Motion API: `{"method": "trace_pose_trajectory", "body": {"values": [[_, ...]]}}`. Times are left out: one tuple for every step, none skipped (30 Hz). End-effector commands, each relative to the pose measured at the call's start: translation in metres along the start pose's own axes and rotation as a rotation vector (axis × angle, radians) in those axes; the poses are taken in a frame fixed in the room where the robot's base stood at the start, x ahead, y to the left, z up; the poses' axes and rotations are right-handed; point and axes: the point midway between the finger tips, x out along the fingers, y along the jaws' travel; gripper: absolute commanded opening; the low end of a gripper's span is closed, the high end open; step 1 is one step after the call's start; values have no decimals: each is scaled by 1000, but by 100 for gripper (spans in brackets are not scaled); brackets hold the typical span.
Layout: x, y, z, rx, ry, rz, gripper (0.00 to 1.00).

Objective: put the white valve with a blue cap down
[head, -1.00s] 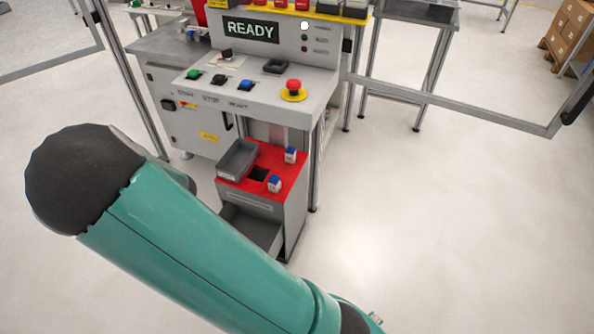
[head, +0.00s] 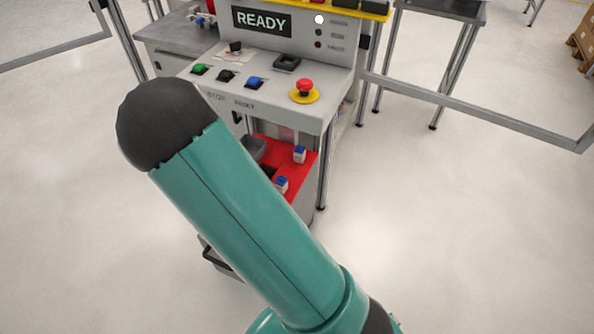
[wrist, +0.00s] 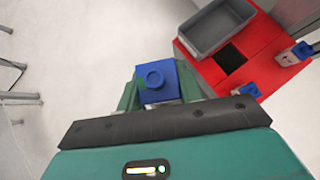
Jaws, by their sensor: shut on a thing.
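The valve's blue cap (wrist: 156,82) shows in the wrist view, between the fingers of my gripper (wrist: 158,92). My gripper is shut on it, and the white body below the cap is mostly hidden. The held valve is beside the red top, to its left in the wrist view, with floor behind it. In the head view my teal arm hides the gripper and the held valve. Two other white pieces with blue caps stand on the red top (head: 303,170), one at the back (head: 299,154) and one nearer (head: 281,184).
A grey bin (wrist: 217,27) sits on the red top beside a dark square opening (wrist: 230,58). Behind it stands a control panel (head: 277,75) with buttons and a red emergency stop (head: 305,88). Open floor (head: 430,230) lies to the right.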

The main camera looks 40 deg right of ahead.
Motion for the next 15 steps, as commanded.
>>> {"method": "trace_pose_trajectory", "body": {"values": [[2,-4,-5,-7,1,9,12],[2,-7,-8,-11,2,14,12],[3,-11,-11,-17,1,21,12],[4,-14,-14,-23,2,26,12],[5,-17,-17,-28,3,31,12],[6,-22,-21,-35,2,38,12],[7,-26,-24,-40,2,44,12],[8,-30,-27,-47,2,51,12],[9,-36,-31,-55,1,61,12],[10,-40,-35,-62,2,67,12],[11,-45,-38,-70,2,75,12],[12,-51,-43,-79,1,85,12],[12,-55,-47,-87,2,93,12],[13,-60,-50,-93,2,99,12],[13,-65,-54,-103,1,110,12]]}}
